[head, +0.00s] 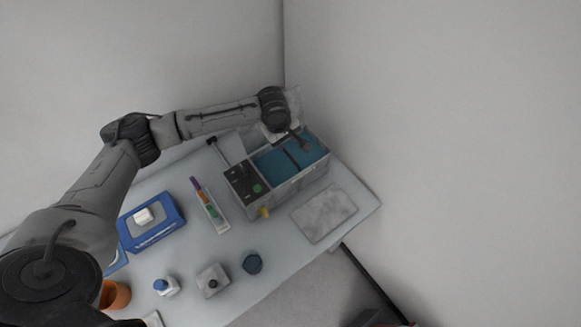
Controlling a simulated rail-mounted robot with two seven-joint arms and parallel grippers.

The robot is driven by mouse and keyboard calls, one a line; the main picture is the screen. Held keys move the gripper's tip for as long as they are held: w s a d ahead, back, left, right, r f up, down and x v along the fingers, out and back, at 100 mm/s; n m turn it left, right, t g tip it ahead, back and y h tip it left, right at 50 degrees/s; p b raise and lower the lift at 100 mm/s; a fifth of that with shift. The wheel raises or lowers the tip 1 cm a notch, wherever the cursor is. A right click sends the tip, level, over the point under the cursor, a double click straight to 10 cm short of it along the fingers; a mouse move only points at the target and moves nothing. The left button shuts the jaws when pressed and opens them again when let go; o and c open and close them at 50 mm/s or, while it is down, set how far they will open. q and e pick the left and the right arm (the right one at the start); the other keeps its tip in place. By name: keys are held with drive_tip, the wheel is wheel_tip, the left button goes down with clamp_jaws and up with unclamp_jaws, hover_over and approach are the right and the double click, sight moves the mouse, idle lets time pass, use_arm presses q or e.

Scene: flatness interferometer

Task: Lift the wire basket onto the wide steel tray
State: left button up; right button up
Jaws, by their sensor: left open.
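The wide steel tray (324,215) is a flat grey rectangle lying empty at the table's right end. Beside it stands a grey box-shaped bath (287,187) with blue inside and a dark control panel. A dark bar (291,158) crosses the blue opening; it may be part of the wire basket, but I cannot make out the basket's mesh. My left gripper (304,146) is over the right part of the bath's opening, open, with the fingers small and partly hidden by the wrist. I cannot tell whether it touches anything. My right gripper is not in view.
A rack with coloured items (210,207), a blue tray (151,237) with a white block, a blue-capped bottle (165,287), a grey square block (212,281), a dark blue cup (252,263) and an orange pot (116,295) occupy the table. Walls rise behind and right.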

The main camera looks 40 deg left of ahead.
sight(291, 158)
use_arm(q)
drive_tip(key=shift+n, duration=0.3)
drive_tip(key=w+f, duration=0.1)
drive_tip(key=f, duration=0.8)
drive_tip(key=w+f, duration=0.1)
drive_tip(key=f, duration=0.3)
drive_tip(key=shift+w+d+f, duration=0.25)
drive_tip(key=shift+w, duration=0.1)
clamp_jaws()
